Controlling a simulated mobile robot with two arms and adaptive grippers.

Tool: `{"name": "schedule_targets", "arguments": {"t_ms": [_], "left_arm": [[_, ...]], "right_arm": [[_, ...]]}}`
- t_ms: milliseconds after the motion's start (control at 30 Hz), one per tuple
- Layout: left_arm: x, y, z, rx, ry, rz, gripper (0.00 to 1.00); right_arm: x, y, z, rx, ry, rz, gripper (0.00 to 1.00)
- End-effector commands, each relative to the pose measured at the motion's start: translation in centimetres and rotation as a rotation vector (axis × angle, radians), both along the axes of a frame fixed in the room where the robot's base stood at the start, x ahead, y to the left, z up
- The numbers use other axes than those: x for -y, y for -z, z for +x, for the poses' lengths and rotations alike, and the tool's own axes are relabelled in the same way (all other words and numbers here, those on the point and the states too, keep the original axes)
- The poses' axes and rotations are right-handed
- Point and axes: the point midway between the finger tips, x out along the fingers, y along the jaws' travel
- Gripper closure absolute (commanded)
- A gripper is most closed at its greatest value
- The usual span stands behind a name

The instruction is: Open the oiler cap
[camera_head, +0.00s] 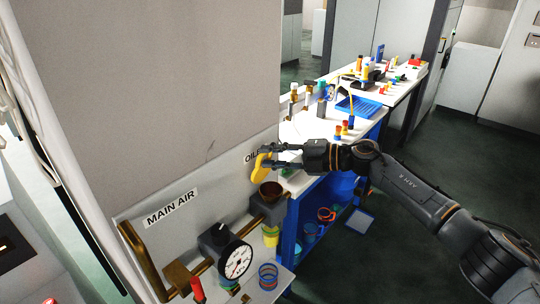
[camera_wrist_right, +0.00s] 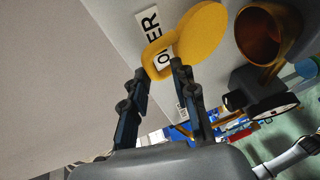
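The oiler cap (camera_head: 262,168) is a yellow disc with a loop handle. In the head view it stands on edge, apart from and up-left of the brown, open-topped oiler cup (camera_head: 271,190). In the right wrist view the cap (camera_wrist_right: 203,32) is left of the cup (camera_wrist_right: 268,36). My right gripper (camera_head: 273,156) reaches in from the right. In the wrist view its fingertips (camera_wrist_right: 159,68) sit on both sides of the loop and appear closed against it. Whether a hinge links cap and cup cannot be seen. My left gripper is not in view.
A grey panel labelled MAIN AIR (camera_head: 172,207) carries brass pipes and a round gauge (camera_head: 236,261) close below the cup. A workbench with a blue tray (camera_head: 358,107) and small parts stands behind. Colored rings (camera_head: 268,275) lie on the near ledge.

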Motion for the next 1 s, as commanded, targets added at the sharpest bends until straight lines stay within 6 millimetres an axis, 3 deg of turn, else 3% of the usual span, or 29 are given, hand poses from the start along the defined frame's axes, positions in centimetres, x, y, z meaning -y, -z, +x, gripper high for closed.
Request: {"name": "schedule_targets", "arguments": {"t_ms": [300,500,700,1000], "left_arm": [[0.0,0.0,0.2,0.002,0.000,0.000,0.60],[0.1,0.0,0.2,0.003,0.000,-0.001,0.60],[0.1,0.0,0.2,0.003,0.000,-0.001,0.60],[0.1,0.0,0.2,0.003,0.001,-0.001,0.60]], "right_arm": [[6.7,-1.2,-1.2,0.000,0.009,0.000,0.73],[9.6,-1.9,-1.9,0.001,0.006,0.002,0.73],[10.6,-2.1,-2.1,0.001,0.006,0.003,0.73],[10.6,-1.8,-2.0,-0.004,0.011,0.009,0.73]]}}
